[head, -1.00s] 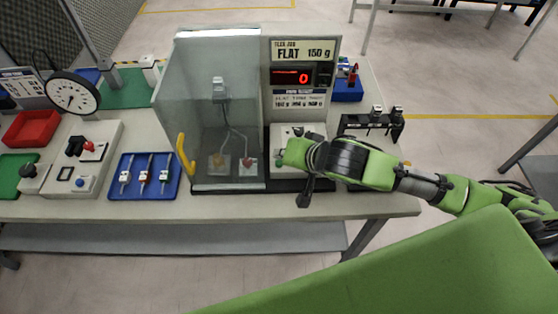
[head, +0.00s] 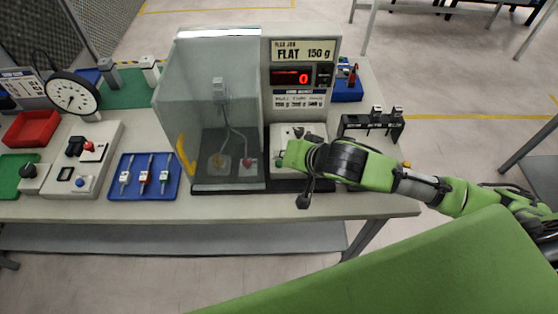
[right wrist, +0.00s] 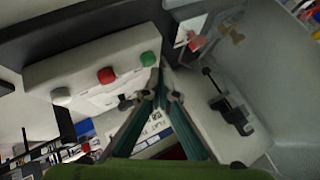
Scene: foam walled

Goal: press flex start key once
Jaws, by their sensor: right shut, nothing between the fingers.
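The flex rig's pale key panel (head: 312,130) sits below the display unit (head: 300,75), which reads "FLAT 150 g" and a red 0. In the right wrist view the panel (right wrist: 85,68) carries a green key (right wrist: 148,58), a red key (right wrist: 106,75) and a white key (right wrist: 61,96). My right gripper (right wrist: 164,78) is shut and empty, its tips close beside the green key; I cannot tell whether they touch it. In the head view my right wrist covers much of the panel, and the fingertips are hard to make out. My left gripper is out of view.
A clear-walled chamber (head: 185,100) with a yellow handle (head: 185,157) stands left of the panel. A blue tray (head: 128,188) of several tools, a control box (head: 98,165) and a round dial (head: 72,92) are further left. A black rack (head: 360,122) stands right.

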